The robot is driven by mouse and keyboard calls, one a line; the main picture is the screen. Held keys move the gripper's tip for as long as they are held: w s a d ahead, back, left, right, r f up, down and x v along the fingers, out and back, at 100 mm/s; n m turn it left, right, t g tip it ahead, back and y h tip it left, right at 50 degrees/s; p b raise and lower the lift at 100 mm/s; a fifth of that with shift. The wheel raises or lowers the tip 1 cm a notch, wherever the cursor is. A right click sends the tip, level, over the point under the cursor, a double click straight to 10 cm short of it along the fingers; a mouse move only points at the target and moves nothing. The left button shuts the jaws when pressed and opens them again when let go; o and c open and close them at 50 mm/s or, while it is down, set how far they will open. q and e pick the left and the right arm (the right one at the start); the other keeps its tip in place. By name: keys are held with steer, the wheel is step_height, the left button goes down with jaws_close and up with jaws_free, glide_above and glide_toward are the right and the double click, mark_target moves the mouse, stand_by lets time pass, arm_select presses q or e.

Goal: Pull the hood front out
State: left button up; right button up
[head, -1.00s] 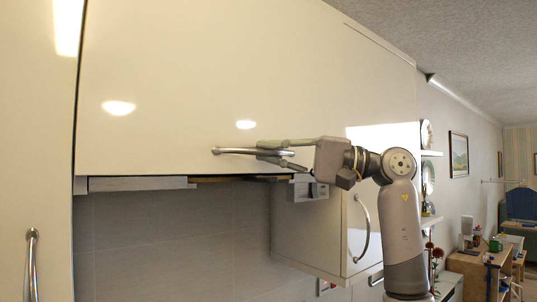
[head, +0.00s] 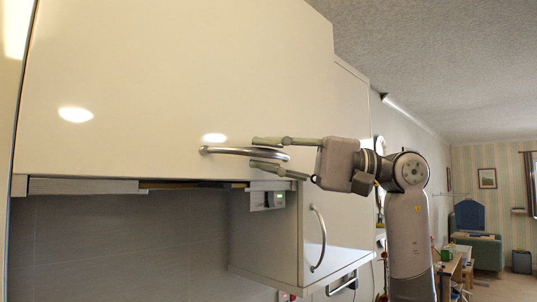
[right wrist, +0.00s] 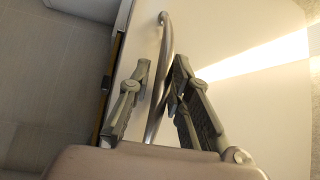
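The hood front is a large glossy cream panel (head: 150,80) across the upper left of the head view. Its curved metal bar handle (head: 230,151) is near the lower edge and also shows in the right wrist view (right wrist: 163,65). My right gripper (head: 262,153) is open at the handle's right end, one finger above the bar and one below. In the right wrist view the bar runs between the spread fingers (right wrist: 158,85), closer to the right one; I cannot tell whether they touch. My left gripper is not in view.
Below the front is a recess with a grey wall (head: 110,235). A tall panel (head: 15,110) edges the far left. The room opens out at the far right.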

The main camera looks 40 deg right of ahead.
steer(key=shift+o, duration=1)
steer(key=v, duration=1.2)
